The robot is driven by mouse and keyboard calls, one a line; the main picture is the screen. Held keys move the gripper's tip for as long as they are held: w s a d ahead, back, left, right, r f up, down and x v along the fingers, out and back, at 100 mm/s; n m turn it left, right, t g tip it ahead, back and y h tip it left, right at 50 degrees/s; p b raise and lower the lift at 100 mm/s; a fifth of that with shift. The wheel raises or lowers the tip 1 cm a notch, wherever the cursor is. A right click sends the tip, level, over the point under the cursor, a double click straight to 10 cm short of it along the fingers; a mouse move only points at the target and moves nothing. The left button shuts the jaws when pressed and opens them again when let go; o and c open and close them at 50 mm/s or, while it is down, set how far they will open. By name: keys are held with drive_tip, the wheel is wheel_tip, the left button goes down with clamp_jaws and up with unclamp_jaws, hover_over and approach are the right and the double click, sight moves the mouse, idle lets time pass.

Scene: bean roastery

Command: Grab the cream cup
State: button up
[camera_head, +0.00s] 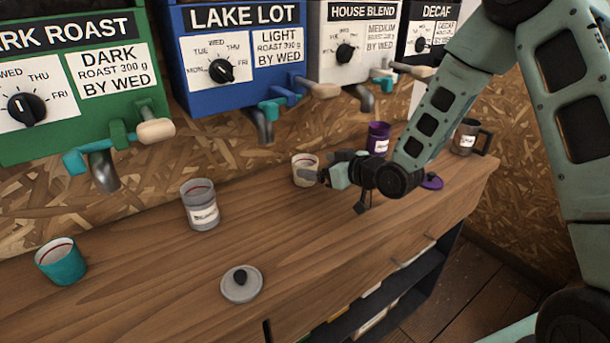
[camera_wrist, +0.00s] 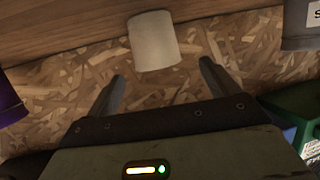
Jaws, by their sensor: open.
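The cream cup (camera_head: 304,169) stands upright on the wooden counter (camera_head: 300,240), below the blue and white dispensers. My gripper (camera_head: 318,177) is just to its right in the head view and overlaps the cup's right edge there. In the wrist view the cream cup (camera_wrist: 154,42) is ahead of my open gripper (camera_wrist: 163,75), roughly centred between the two fingers and slightly beyond their tips. Nothing is between the fingers. I cannot tell from the head view whether a finger touches the cup.
A grey labelled canister (camera_head: 200,206) and a teal cup (camera_head: 61,262) stand to the left. A grey lid (camera_head: 241,284) lies in front. A purple canister (camera_head: 378,139), purple lid (camera_head: 432,181) and dark mug (camera_head: 466,138) are right. Dispenser spouts (camera_head: 263,125) hang above the back.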

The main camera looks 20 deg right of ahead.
sight(297, 160)
drive_tip(key=shift+p+x, duration=0.8)
drive_tip(key=shift+x, duration=2.3)
drive_tip(key=shift+w+d+r, duration=0.1)
drive_tip(key=shift+r, duration=0.05)
drive_tip(key=shift+c, duration=0.2)
drive_tip(key=c, duration=1.1)
